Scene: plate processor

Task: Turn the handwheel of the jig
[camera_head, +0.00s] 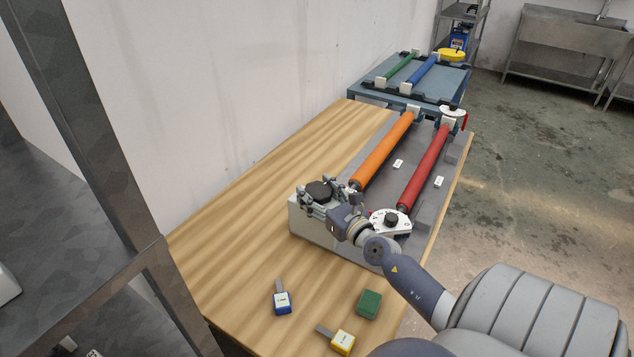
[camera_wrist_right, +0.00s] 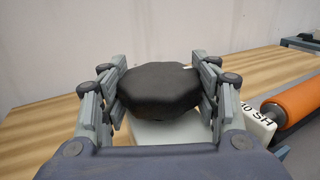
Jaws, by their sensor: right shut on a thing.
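The jig (camera_head: 312,225) is a grey device on the wooden table, with an orange roller (camera_head: 383,150) and a red roller (camera_head: 424,168). Its black handwheel (camera_head: 318,190) is at the near left corner. My right gripper (camera_head: 318,197) is shut on the handwheel, with fingers on both sides of its rim. In the right wrist view the dark, many-sided handwheel (camera_wrist_right: 160,92) sits between the two fingers, above a pale block. My left gripper is not in view.
A blue-tagged block (camera_head: 282,302), a yellow-tagged block (camera_head: 342,341) and a green block (camera_head: 368,304) lie on the table (camera_head: 240,235) near its front. A blue-grey frame (camera_head: 400,95) with green and blue rollers stands behind. A metal rack post (camera_head: 90,120) is at left.

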